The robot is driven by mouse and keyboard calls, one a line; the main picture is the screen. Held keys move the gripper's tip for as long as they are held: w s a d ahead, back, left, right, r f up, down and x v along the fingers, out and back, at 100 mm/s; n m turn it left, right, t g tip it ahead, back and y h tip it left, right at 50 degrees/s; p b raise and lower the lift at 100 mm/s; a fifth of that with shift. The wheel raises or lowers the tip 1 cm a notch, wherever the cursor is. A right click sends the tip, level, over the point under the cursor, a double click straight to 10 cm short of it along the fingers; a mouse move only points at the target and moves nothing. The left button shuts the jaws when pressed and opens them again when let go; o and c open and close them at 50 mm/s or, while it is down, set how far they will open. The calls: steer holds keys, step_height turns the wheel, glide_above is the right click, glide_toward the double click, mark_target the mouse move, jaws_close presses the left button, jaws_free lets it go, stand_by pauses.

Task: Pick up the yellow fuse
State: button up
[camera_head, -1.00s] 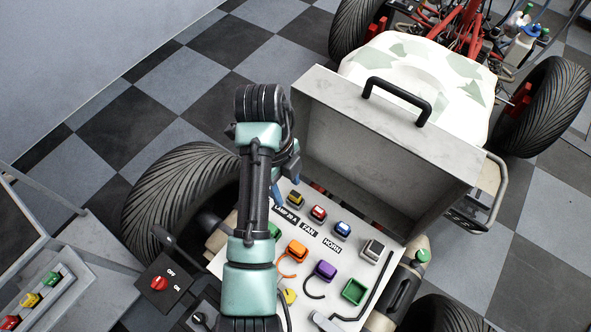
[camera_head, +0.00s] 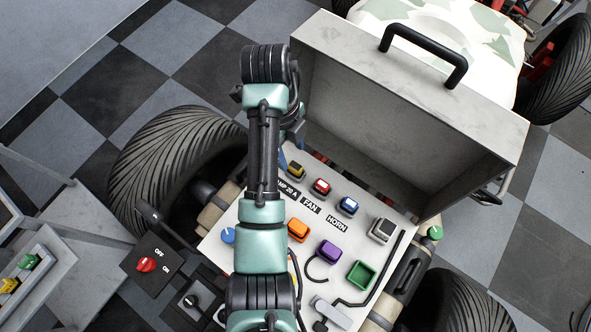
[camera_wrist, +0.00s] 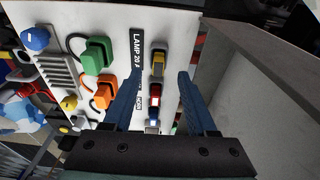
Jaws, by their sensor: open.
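The yellow fuse (camera_head: 295,169) sits in a dark holder on the white panel (camera_head: 262,212), by the partly hidden label ending "20 A" (camera_head: 289,188). In the wrist view the yellow fuse (camera_wrist: 158,62) lies between my two blue fingertips. My gripper (camera_wrist: 160,74) is open and empty, with one finger on each side of the fuse in the picture. I cannot tell how far the tips are above it. In the head view my arm hides most of the gripper; only a bit of a blue finger shows just left of the fuse.
The raised grey lid (camera_head: 400,110) stands close behind the fuses and fills the right of the wrist view. Red (camera_head: 320,187) and blue (camera_head: 347,206) fuses stand in the same row. Orange (camera_head: 299,229) and purple (camera_head: 329,251) plugs and a green socket (camera_head: 362,274) are nearer.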

mark_target(295, 166)
steer(key=shift+s+d+f+b, duration=0.15)
steer(key=shift+f, duration=0.7)
steer(key=shift+s+d+f+b, duration=0.15)
steer(key=shift+f+b, duration=0.05)
steer(key=shift+f, duration=0.65)
steer(key=shift+s+d+f+b, duration=0.15)
steer(key=shift+f, duration=0.7)
jaws_close()
